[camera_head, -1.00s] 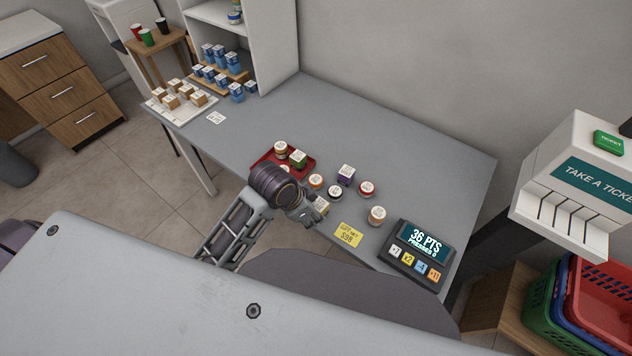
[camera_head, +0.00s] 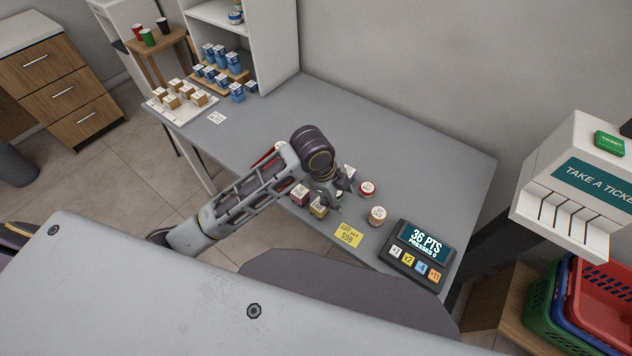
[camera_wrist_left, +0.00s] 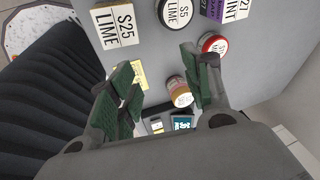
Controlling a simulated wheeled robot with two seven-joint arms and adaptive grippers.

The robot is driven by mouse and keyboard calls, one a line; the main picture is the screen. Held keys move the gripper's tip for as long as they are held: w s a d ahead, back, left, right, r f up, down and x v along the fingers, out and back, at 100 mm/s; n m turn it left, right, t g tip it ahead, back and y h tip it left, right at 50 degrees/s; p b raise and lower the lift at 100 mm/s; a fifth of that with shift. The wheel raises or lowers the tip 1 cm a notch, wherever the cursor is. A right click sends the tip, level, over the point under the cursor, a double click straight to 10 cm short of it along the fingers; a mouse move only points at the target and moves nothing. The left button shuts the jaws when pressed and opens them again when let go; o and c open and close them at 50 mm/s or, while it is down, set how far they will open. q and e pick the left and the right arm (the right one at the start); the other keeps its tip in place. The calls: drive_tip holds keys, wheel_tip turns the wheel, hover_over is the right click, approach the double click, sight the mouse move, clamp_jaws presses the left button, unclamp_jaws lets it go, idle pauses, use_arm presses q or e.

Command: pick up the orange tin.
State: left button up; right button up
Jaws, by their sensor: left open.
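A tin with an orange-brown side and a pale lid (camera_head: 377,215) stands upright near the counter's front edge. In the left wrist view this tin (camera_wrist_left: 178,92) shows beyond the fingertips, apart from them. Another round tin with an orange rim, seen earlier near the red tray, is hidden behind my left arm now. My left gripper (camera_head: 336,196) is open and empty above the counter, left of the orange-brown tin. In the left wrist view its fingers (camera_wrist_left: 160,64) are spread wide. My right gripper is not in view.
A yellow price card (camera_head: 348,235) and a points device (camera_head: 413,254) lie in front. The counter's back (camera_head: 400,140) is clear.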

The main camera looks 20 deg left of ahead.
use_arm(q)
drive_tip(key=w+a+r+m+g+y, duration=0.2)
drive_tip(key=w+a+r+m, duration=0.3)
drive_tip(key=w+a+m, duration=0.4)
drive_tip(key=shift+w+r+m+y, duration=0.25)
drive_tip(key=shift+m+y, duration=0.35)
drive_tip(key=shift+m, duration=0.3)
drive_tip(key=shift+f, duration=0.1)
drive_tip(key=shift+s+f, duration=0.1)
drive_tip(key=shift+f, duration=4.15)
drive_tip(key=shift+s+f+p, duration=0.2)
drive_tip(key=shift+f+p, duration=0.25)
drive_tip(key=shift+f, duration=2.15)
